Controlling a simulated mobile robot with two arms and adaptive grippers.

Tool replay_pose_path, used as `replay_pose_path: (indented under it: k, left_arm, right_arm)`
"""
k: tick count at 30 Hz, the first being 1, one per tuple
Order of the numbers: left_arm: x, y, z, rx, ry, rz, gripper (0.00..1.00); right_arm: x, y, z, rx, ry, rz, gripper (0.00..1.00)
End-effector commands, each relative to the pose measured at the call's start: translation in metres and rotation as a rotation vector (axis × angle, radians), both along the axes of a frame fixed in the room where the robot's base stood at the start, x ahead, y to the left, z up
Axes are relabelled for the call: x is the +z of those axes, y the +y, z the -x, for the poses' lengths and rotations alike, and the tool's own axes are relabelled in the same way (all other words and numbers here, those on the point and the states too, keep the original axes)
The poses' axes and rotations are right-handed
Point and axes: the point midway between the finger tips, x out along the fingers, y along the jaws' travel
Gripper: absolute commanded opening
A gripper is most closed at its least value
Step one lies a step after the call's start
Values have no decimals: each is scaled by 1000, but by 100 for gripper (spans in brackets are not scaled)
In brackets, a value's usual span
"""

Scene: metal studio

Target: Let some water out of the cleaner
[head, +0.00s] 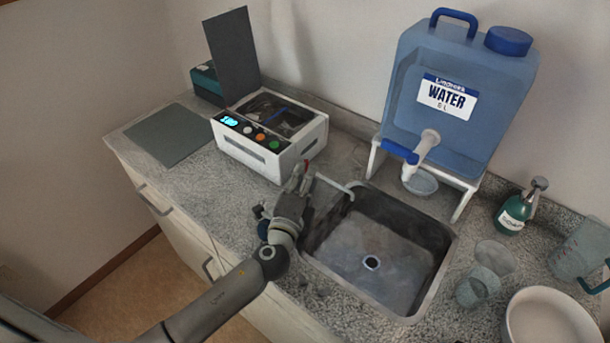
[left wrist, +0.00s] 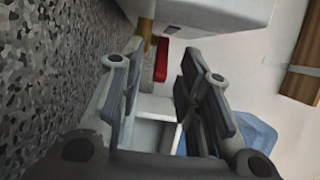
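The cleaner (head: 264,135) is a white box with a lit display and coloured buttons. Its dark lid (head: 232,52) stands open. In the left wrist view, the cleaner's side (left wrist: 215,12) is at the top, with a brass-coloured fitting (left wrist: 146,33) and a red lever (left wrist: 161,64) beside it. My left gripper (head: 302,183) is at the cleaner's right front corner; its fingers (left wrist: 160,88) are open and spread, with the red lever beyond the gap and no contact visible. A pale tube (head: 335,185) runs towards the sink (head: 350,285). My right gripper is out of view.
A blue water tank (head: 455,90) with a tap stands on a white stand (head: 463,205) behind the sink. A green soap bottle (head: 513,215), clear cup (head: 483,275), jug (head: 580,250) and white bowl (head: 548,325) are at right. A grey mat (head: 168,135) lies left.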

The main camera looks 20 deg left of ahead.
Motion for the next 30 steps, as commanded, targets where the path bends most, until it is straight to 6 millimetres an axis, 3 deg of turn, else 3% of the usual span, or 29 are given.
replay_pose_path:
  k: [10, 18, 30]
  left_arm:
    - [0, 0, -3, 0, 0, 0, 31]
    - [0, 0, -3, 0, 0, 0, 0]
    - [-3, 9, -2, -119, 1, -6, 0]
  right_arm:
    - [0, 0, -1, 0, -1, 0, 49]
    - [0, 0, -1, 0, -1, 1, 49]
    - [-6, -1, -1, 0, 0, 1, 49]
